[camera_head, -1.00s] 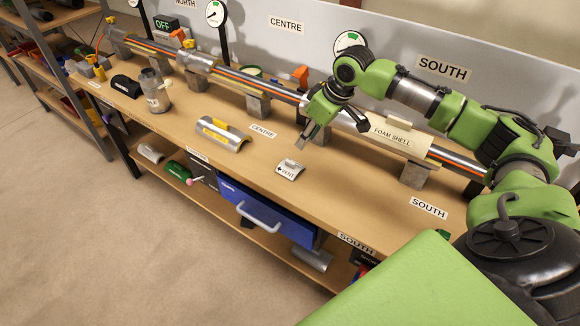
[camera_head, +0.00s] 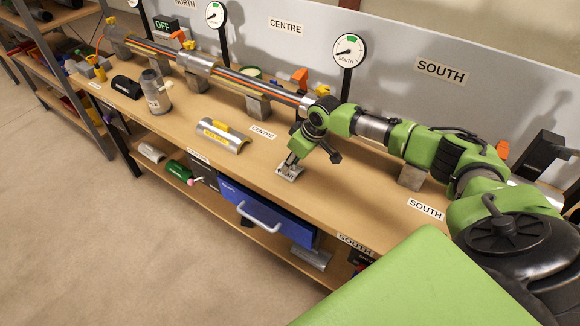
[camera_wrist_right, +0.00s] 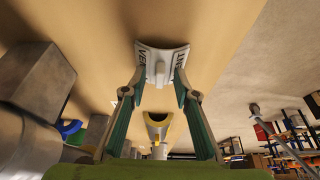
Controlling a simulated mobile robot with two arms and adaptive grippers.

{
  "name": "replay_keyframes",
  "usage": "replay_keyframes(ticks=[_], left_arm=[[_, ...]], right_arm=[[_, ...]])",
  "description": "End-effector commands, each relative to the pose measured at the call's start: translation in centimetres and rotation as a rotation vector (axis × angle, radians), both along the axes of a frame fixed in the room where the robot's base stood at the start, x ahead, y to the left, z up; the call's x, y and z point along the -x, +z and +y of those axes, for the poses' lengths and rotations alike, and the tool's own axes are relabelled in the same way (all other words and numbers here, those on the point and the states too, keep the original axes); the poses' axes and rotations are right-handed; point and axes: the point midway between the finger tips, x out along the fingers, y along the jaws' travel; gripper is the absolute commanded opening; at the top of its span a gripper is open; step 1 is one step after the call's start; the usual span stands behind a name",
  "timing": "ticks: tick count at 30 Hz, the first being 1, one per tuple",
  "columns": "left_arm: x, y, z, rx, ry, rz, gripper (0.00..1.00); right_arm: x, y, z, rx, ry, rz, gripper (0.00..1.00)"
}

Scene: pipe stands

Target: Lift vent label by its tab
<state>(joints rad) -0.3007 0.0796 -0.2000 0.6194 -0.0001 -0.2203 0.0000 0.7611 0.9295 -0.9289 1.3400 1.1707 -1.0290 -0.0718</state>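The vent label (camera_head: 297,177) is a small white curved plate lying on the bench top, partly hidden by my right gripper in the head view. In the right wrist view the label (camera_wrist_right: 150,53) shows black lettering on both sides and a raised pale tab (camera_wrist_right: 160,74) in its middle. My right gripper (camera_head: 288,166) points down at the label from above. In the wrist view its two fingers (camera_wrist_right: 159,80) are apart, one on each side of the tab, with a visible gap to it. My left gripper is not in view.
A grey half-shell with a yellow strip (camera_head: 223,136) lies left of the label. The pipe on stands (camera_head: 258,104) runs behind, with a SOUTH gauge (camera_head: 348,50) on a post. A blue drawer (camera_head: 265,212) is below the bench's front edge. Bare bench lies right of the label.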

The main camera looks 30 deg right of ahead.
Motion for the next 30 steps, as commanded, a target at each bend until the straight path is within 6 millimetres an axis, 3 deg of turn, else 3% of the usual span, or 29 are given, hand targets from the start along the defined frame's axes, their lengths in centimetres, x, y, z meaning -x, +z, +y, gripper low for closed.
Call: replay_keyframes(ticks=[5,9,23,30], left_arm=[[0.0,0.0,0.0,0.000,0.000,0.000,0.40],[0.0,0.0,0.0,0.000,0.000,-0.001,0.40],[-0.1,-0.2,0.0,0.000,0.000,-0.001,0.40],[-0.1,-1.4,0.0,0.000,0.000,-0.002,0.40]], right_arm=[[0.0,0.0,0.0,0.001,0.000,-0.001,0.28],[0.0,0.0,0.0,0.000,0.000,0.000,0.00],[0.0,0.3,-0.1,0.000,-0.001,-0.001,0.00],[-0.1,3.0,0.0,-0.001,0.000,-0.005,0.00]])
